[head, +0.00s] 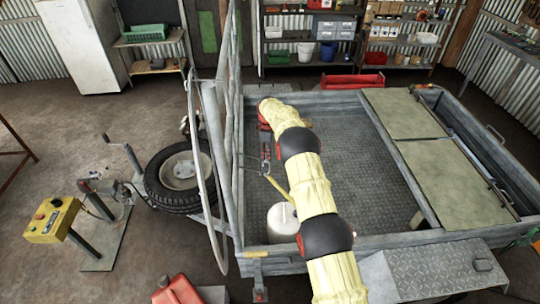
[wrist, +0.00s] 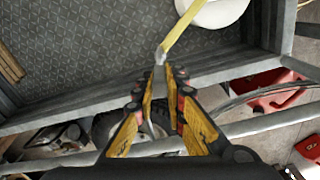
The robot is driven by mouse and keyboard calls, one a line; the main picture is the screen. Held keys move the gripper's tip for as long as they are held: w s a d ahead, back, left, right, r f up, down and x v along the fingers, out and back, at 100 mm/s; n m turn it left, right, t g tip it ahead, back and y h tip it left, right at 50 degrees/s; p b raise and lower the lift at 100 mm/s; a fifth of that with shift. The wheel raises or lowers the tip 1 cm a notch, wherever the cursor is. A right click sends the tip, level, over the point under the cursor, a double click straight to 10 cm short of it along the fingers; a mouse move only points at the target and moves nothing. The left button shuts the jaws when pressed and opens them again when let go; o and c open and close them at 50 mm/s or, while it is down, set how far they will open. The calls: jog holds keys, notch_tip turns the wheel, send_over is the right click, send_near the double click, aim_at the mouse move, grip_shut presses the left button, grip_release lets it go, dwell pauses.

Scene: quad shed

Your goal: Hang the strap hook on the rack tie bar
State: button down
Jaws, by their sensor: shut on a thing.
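My gripper (head: 265,157) is at the rack (head: 232,130) along the trailer's left side. In the wrist view its yellow fingers (wrist: 160,82) are shut on the grey metal strap hook (wrist: 160,58). The yellow strap (wrist: 182,28) runs from the hook toward a white round container (wrist: 212,10) in the trailer bed; the strap also shows in the head view (head: 278,188). A grey rack bar (wrist: 262,123) crosses the wrist view behind the fingers. I cannot tell whether this is the tie bar, or whether the hook touches any bar.
The trailer's side wall (wrist: 60,108) runs beyond the fingertips. A spare wheel (head: 180,175) and a yellow control box (head: 52,218) stand left of the rack. Greenish panels (head: 440,170) cover the bed's right side. The bed's middle (head: 350,150) is mostly clear.

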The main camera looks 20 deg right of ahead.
jog(key=shift+w+a+b, duration=0.2)
jog(key=shift+w+a, duration=0.25)
jog(key=shift+a, duration=0.3)
jog(key=shift+w+a+b, duration=0.15)
jog(key=shift+w+a, duration=0.3)
jog(key=shift+a, duration=0.3)
jog(key=shift+b, duration=0.35)
dwell(0.6)
jog(key=shift+f+b, duration=1.05)
jog(key=shift+f, duration=0.95)
jog(key=c, duration=1.8)
grip_release()
jog(key=o, duration=0.4)
jog(key=shift+s, duration=0.1)
jog(key=shift+o, duration=0.7)
